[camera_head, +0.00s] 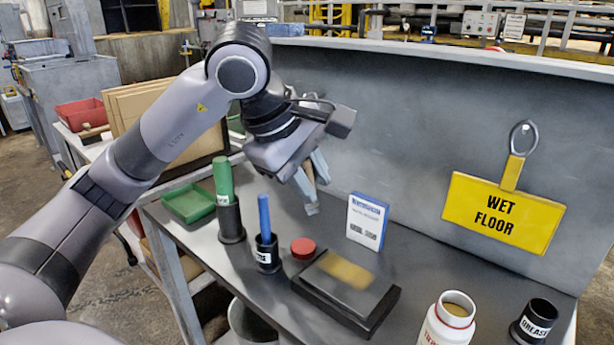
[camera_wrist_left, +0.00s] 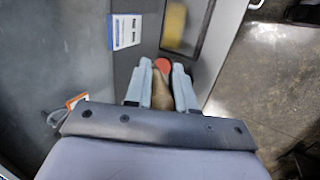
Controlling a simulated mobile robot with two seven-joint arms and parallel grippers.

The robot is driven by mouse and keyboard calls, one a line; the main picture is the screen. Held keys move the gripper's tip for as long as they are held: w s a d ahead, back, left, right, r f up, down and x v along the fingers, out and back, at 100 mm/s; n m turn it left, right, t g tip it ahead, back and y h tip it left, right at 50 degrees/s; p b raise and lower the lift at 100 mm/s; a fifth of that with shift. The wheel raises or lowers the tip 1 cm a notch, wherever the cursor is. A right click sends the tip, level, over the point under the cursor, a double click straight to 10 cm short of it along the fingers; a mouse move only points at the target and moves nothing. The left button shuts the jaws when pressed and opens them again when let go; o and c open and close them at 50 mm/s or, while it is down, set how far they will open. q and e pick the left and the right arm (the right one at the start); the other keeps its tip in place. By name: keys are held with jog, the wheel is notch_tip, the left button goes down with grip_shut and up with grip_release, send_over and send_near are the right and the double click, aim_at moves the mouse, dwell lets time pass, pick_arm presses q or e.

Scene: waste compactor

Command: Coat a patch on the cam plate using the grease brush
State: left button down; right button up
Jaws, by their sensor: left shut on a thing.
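The cam plate (camera_head: 368,297) appears to be the dark flat block on the bench, with a yellowish patch (camera_head: 345,270) on its top; the patch also shows in the left wrist view (camera_wrist_left: 176,25). My left gripper (camera_head: 316,190) is above the bench, behind and left of the plate and apart from it. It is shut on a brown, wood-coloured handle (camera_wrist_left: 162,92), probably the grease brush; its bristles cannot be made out. A black cup labelled GREASE (camera_head: 535,320) stands at the front right. My right gripper is not in view.
Near the plate are a red cap (camera_head: 303,248), a blue-and-white box (camera_head: 367,221), a cup with a blue handle (camera_head: 267,252), a green tool in a black holder (camera_head: 230,220) and a white jar (camera_head: 447,320). A grey panel bearing a WET FLOOR sign (camera_head: 500,213) rises behind.

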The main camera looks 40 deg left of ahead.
aim_at(311, 209)
pick_arm(q)
jog(key=f+b, duration=0.2)
jog(key=s+f+b, duration=0.1)
jog(key=f+b, duration=0.1)
jog(key=f, duration=0.1)
jog(key=shift+s+d, duration=0.1)
jog(key=shift+d, duration=0.1)
dwell(0.5)
